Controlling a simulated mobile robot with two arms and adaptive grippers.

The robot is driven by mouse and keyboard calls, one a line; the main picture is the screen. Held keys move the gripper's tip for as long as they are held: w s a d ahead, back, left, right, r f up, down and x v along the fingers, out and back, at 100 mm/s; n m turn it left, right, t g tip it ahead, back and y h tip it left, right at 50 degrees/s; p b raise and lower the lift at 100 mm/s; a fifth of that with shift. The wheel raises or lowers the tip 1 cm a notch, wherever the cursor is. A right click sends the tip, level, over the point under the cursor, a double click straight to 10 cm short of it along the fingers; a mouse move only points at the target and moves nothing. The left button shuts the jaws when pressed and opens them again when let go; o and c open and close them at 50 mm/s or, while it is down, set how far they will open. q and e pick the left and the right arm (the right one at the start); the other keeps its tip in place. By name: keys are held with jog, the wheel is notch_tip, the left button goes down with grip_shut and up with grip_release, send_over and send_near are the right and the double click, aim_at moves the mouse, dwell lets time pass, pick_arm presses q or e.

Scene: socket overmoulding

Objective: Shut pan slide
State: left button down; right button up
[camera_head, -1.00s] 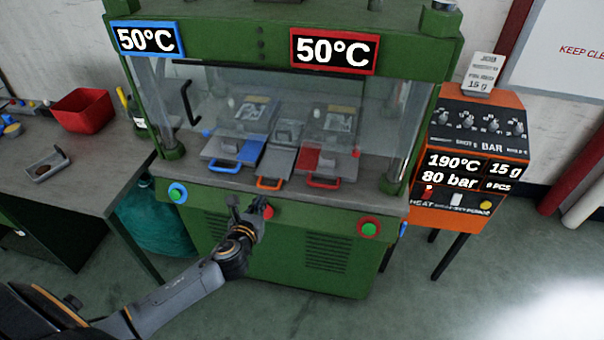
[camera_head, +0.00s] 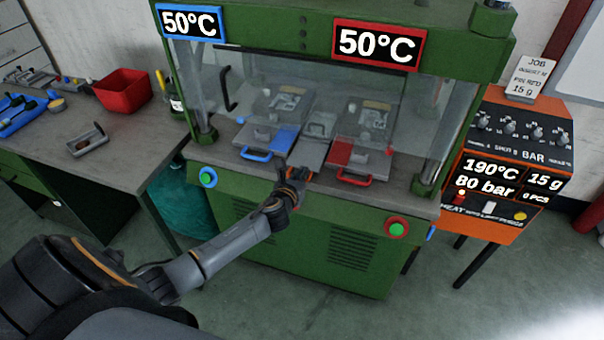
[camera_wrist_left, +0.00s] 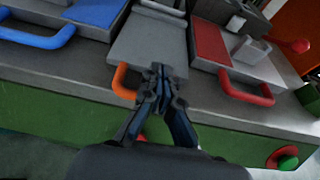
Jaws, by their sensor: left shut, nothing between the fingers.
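The pan slide (camera_head: 312,153) is a grey tray with an orange handle, between the blue and red slides at the front of the green press. In the left wrist view the pan slide (camera_wrist_left: 150,42) lies straight ahead, its orange handle (camera_wrist_left: 121,82) partly hidden behind my fingers. My left gripper (camera_head: 283,170) is shut and empty at the front of the pan slide; the left wrist view shows its fingertips (camera_wrist_left: 161,72) together, over or beside the handle. I cannot tell whether they touch it. My right gripper is not in view.
The blue-handled slide (camera_head: 256,156) is to the left and the red-handled slide (camera_head: 353,180) to the right, both close by. A clear guard (camera_head: 420,110) encloses the press. An orange control unit (camera_head: 505,165) stands right. A red bin (camera_head: 123,92) sits on the left bench.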

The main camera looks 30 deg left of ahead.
aim_at(311, 156)
pick_arm(q)
jog(key=shift+w, duration=0.1)
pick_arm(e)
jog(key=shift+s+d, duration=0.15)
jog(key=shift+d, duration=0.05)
pick_arm(q)
jog(key=shift+w+a, duration=0.1)
jog(key=shift+w, duration=0.25)
jog(key=w, duration=0.2)
jog(key=w+a, duration=0.1)
jog(key=shift+w+b, duration=0.4)
jog(key=shift+s, duration=0.1)
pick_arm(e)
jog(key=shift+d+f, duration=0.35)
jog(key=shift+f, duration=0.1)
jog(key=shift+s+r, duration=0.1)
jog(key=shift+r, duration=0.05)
